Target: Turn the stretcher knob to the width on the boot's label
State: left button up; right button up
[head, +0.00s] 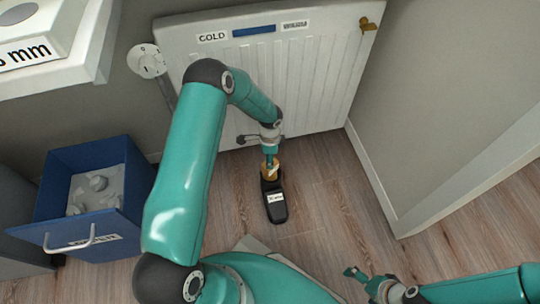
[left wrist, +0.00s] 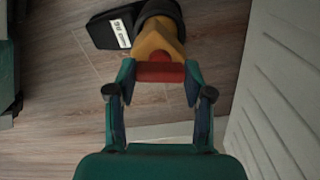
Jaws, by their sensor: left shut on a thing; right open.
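A black boot (head: 276,206) stands on the wood floor in front of the radiator. A white label (head: 276,198) is on it, and it also shows upside down in the left wrist view (left wrist: 120,34); its number is too small to read surely. A yellow-orange stretcher (left wrist: 156,40) sits in the boot's opening, with a red knob (left wrist: 160,72) at its near end. My left gripper (left wrist: 159,78) is shut on the red knob, one finger on each side. My right gripper (head: 362,280) is open and empty above the floor, apart from the boot.
A white radiator (head: 320,75) stands behind the boot. An open blue drawer (head: 75,205) with grey lumps is at left. A white panel (head: 30,52) ending in "mm" is cut off at upper left. A wall corner (head: 400,220) is at right. Floor right of the boot is clear.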

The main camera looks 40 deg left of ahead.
pick_arm(q)
jog(key=shift+m, duration=1)
jog(key=o, duration=1.2)
jog(key=shift+c, duration=0.2)
jog(key=shift+r, duration=0.15)
notch_tip(320, 180, up, 12)
jog(key=shift+f, duration=0.2)
